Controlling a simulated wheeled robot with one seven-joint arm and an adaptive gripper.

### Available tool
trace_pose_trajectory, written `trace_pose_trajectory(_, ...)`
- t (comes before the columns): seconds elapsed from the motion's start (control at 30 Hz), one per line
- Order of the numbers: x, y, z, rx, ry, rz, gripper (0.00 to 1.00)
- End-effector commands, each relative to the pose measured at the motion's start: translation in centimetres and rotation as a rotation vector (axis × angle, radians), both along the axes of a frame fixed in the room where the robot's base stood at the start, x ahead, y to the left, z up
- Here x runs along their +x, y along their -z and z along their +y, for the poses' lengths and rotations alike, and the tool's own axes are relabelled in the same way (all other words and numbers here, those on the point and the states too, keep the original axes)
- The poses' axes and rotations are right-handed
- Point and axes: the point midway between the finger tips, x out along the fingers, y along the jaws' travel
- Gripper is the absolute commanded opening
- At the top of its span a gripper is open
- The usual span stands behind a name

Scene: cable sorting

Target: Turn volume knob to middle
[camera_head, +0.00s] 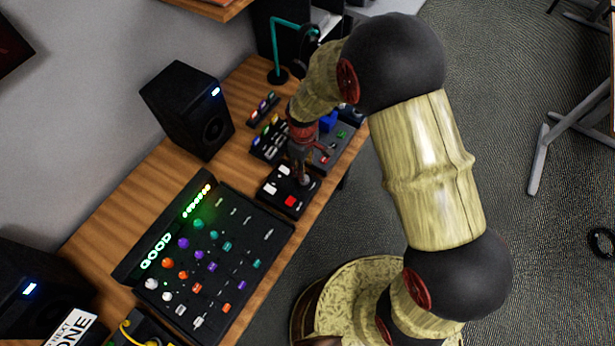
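My gripper (304,178) points down over a small black box (271,203) with white and red buttons on the wooden desk. Its fingertips are at a small round part on top of the box, perhaps a knob. This part is mostly hidden by the fingers, so its turn angle and whether the fingers touch it cannot be told. A larger black mixer panel (262,222) lies nearer, with rows of white, orange, purple and teal knobs, and sliders. Its raised back strip shows green lit letters, "GOOD", and a row of small lights. No volume label is readable.
Black speakers stand at the wall side (180,105) and lower left (30,290). Another button panel (268,150) and a blue item (328,121) are just beyond my gripper. A teal stand (277,74) is at the back. Bare desk (150,190) shows left of the mixer panel.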

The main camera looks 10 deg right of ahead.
Motion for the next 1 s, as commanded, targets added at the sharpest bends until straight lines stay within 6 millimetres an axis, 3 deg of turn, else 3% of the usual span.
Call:
trace_pose_trajectory(0.2, -0.2, 3.7, -0.1, -0.001, 0.002, 0.005, 0.43)
trace_pose_trajectory(0.4, -0.1, 6.0, -0.1, -0.001, 0.003, 0.003, 0.43)
trace_pose_trajectory(0.8, -0.1, 6.8, 0.0, 0.000, 0.003, 0.001, 0.43)
trace_pose_trajectory(1.0, -0.1, 6.8, 0.0, 0.000, 0.003, 0.001, 0.32)
